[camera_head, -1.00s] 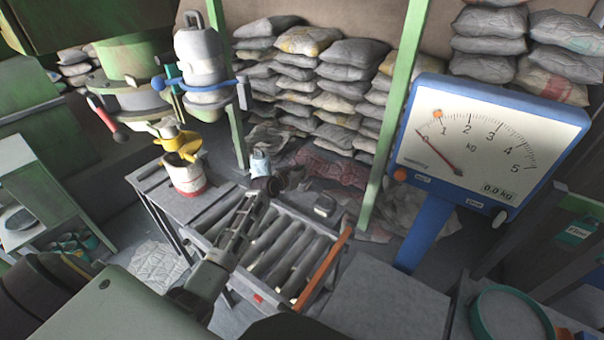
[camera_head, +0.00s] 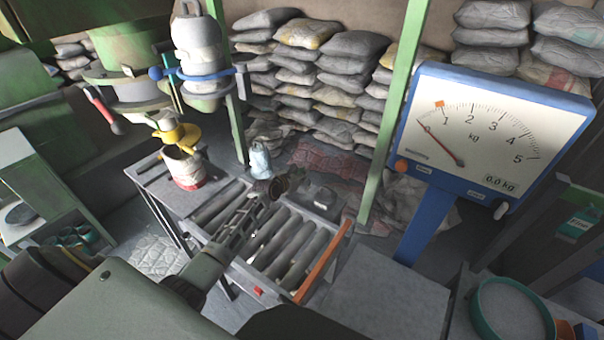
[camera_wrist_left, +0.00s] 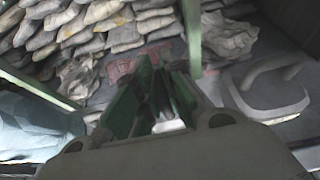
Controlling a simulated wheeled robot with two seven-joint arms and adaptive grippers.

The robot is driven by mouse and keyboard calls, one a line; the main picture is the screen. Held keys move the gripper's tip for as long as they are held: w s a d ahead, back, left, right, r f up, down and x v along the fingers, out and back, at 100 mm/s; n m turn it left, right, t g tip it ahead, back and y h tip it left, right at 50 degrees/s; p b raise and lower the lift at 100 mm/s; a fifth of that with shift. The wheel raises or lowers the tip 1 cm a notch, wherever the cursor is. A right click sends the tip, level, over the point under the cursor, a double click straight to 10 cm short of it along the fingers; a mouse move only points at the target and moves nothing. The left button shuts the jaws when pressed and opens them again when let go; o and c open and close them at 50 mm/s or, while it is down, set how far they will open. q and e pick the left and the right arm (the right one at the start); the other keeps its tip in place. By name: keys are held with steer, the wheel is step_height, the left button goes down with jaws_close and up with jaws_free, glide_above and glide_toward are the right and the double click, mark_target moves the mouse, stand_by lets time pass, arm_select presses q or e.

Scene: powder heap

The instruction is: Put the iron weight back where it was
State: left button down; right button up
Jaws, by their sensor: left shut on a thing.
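The iron weight appears to be a dark grey block (camera_head: 322,203) at the far right part of the roller table. In the left wrist view, a grey block with a loop handle (camera_wrist_left: 268,97) at the right looks like the same thing. My left gripper (camera_head: 277,187) is above the rollers, left of that block and apart from it. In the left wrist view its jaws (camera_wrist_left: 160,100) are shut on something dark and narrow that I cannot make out. My right gripper is not in view.
A roller table (camera_head: 215,215) with an orange side bar (camera_head: 322,262) lies below my arm. A pale bottle-like thing (camera_head: 260,160) stands behind the gripper. The dial scale (camera_head: 490,135) at the right reads 0.0 kg. Stacked sacks (camera_head: 345,70) fill the back.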

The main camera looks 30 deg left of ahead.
arm_select(q)
steer(key=shift+w+f, duration=0.1)
steer(key=shift+f, duration=0.6)
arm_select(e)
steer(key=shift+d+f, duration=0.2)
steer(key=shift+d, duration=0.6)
arm_select(q)
steer(key=shift+f, duration=0.1)
steer(key=c, duration=1.8)
jaws_free()
steer(key=shift+f, duration=0.2)
steer(key=shift+c, duration=0.2)
steer(key=shift+o, duration=1.6)
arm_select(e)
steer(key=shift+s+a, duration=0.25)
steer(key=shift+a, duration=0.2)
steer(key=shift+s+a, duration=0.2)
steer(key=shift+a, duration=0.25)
arm_select(q)
steer(key=shift+r, duration=0.1)
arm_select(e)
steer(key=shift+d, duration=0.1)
